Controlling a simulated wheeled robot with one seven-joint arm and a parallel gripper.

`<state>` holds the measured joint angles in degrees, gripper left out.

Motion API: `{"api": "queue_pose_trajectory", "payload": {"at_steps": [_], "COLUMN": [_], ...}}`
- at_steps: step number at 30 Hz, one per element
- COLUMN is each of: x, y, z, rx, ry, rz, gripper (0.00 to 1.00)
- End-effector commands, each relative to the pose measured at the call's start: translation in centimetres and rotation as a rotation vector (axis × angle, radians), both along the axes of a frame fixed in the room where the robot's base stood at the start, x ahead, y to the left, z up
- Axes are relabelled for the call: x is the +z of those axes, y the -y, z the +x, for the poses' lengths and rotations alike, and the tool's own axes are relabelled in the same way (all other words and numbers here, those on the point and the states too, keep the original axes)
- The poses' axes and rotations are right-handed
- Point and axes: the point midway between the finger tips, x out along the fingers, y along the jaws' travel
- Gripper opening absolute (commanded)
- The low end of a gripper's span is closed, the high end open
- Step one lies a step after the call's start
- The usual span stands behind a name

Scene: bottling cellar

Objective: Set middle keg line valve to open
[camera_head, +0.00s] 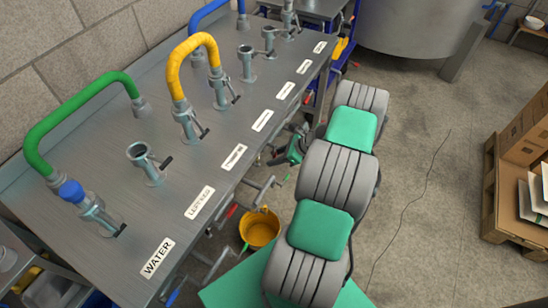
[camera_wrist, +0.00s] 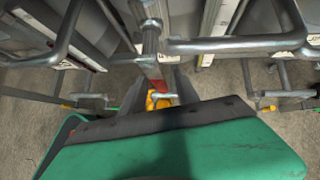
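A steel bench (camera_head: 215,110) carries a row of pipe outlets and white labels. The labels WATER (camera_head: 157,257) and several smaller ones run along its front edge. Valve levers with coloured ends stick out below that edge, among them a red-ended lever (camera_head: 231,211). I cannot tell which lever is the middle keg line's. My gripper (camera_head: 281,158) is low beside the bench front, partly hidden by my arm. In the wrist view, its dark fingers (camera_wrist: 160,92) stand apart, with a red lever (camera_wrist: 156,84) showing between or just beyond them. Contact is unclear.
Green (camera_head: 75,110), yellow (camera_head: 190,60) and blue hoses rise above the bench. A yellow bucket (camera_head: 259,229) stands on the floor under the levers. Steel pipes (camera_wrist: 235,45) crowd around my gripper. A pallet with boxes (camera_head: 510,225) stands at the right, with clear floor between.

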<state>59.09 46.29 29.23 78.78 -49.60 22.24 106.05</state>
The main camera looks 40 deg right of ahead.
Motion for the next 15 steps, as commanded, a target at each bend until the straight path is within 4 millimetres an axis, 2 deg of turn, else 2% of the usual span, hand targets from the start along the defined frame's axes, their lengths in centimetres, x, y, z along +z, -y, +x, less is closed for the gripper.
{"api": "queue_pose_trajectory", "payload": {"at_steps": [9,15], "x": [4.3,5.3], "y": [2.6,3.1], "z": [-3.3,-4.2], "rx": [-0.001,0.002], "ry": [0.001,0.000], "rz": [-0.001,0.001], "gripper": [0.37,0.37]}}
